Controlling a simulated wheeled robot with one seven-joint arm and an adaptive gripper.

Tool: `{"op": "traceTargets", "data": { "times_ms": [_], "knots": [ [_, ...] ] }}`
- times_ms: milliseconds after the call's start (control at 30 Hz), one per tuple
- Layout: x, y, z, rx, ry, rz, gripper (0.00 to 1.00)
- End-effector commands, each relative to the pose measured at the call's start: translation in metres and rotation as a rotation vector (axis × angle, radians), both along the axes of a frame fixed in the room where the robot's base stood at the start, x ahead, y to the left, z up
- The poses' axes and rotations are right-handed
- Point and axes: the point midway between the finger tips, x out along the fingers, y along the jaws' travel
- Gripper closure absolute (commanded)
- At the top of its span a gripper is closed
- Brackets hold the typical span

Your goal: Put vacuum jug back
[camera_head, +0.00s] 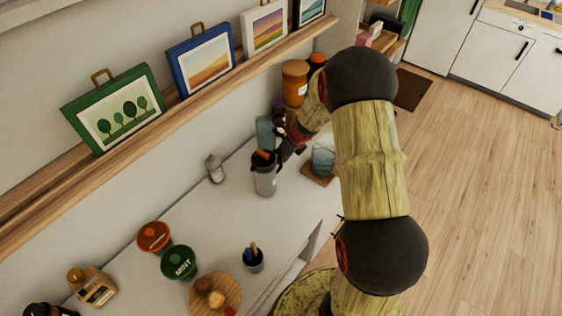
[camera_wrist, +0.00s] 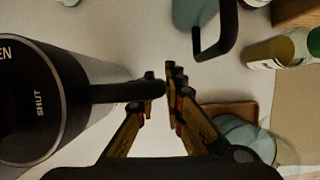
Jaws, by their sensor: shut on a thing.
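The vacuum jug (camera_head: 265,182) is a grey cylinder with a black top and a small orange part. It looks upright on or just above the white counter (camera_head: 205,225); I cannot tell whether its base touches. In the wrist view its black lid (camera_wrist: 35,100) fills the left side, with "SHUT" lettering. Its black handle (camera_wrist: 120,92) reaches right to between my fingers. My gripper (camera_head: 284,152) is at the jug's upper right side, shut on the handle. The fingertips also show in the wrist view (camera_wrist: 163,88). The jug's base is hidden in the wrist view.
A teal jug (camera_head: 265,131) stands behind, and a glassy teal cup (camera_head: 323,161) sits on a wooden coaster (camera_head: 312,173) to the right. A pale shaker (camera_head: 214,168), a green mint pot (camera_head: 178,263) and a dark cup (camera_head: 252,261) stand left and nearer. Clear counter lies between.

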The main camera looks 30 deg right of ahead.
Motion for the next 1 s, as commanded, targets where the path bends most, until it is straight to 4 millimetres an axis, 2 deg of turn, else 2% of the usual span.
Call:
{"op": "traceTargets", "data": {
  "times_ms": [33, 100, 467, 500, 800, 1000],
  "knots": [
    [0.0008, -0.0006, -0.0081, 0.0, -0.001, -0.001, 1.0],
    [0.0011, -0.0007, -0.0112, -0.001, -0.003, -0.001, 1.0],
    [0.0009, -0.0006, -0.0131, 0.0, -0.002, 0.0, 1.0],
    [0.0001, -0.0003, -0.0141, -0.001, -0.001, 0.0, 0.89],
    [0.0001, -0.0003, -0.0136, 0.0, -0.001, 0.0, 0.71],
    [0.0, -0.0003, -0.0137, 0.0, -0.001, 0.0, 0.71]
  ]
}}
